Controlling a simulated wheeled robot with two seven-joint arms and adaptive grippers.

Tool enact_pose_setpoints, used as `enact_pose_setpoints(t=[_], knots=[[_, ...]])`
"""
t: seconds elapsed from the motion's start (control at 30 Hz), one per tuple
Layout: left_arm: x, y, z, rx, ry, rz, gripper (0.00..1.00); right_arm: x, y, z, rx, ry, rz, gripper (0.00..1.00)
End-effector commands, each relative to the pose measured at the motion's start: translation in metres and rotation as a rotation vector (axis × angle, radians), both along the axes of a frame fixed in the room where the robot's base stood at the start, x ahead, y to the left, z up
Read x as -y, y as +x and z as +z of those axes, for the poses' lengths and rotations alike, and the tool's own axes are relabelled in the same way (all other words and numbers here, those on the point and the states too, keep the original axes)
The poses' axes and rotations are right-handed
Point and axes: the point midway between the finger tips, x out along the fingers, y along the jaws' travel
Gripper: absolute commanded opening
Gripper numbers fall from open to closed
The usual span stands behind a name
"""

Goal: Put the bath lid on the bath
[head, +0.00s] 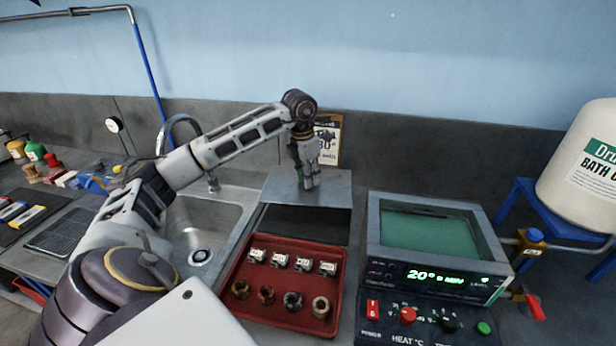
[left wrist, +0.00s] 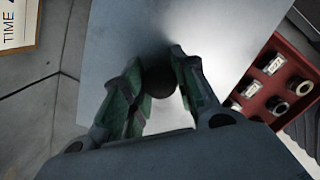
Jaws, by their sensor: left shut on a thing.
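The bath (head: 375,225) is a grey box with an open top and green liquid inside, right of centre in the head view. The bath lid (head: 283,187) is a flat grey plate behind the red tray and left of the bath. It also fills the middle of the left wrist view (left wrist: 225,35). My left gripper (head: 311,184) is above the lid, its fingers shut on the dark round knob (left wrist: 158,82). A dark area shows below the lid's front edge; I cannot tell whether the lid is resting or raised. My right gripper is not in view.
The red tray (head: 236,312) holds several labelled pieces and rings in front of the lid. A sink (head: 225,225) is to the left. A white drum (head: 585,170) on a blue stand is right of the bath. A notice (head: 328,140) stands against the wall.

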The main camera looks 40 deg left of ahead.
Motion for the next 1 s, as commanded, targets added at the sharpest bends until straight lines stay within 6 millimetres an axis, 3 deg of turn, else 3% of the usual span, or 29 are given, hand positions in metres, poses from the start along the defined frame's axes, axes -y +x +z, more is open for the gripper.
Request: enact_pose_setpoints(t=[0.53, 1.0], knots=[[0.0, 0.0, 0.018, 0.001, 0.001, 0.0, 0.0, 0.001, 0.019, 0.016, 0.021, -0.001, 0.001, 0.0], [0.0, 0.0, 0.022, 0.001, 0.001, 0.0, 0.0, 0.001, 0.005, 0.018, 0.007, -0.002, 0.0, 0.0]])
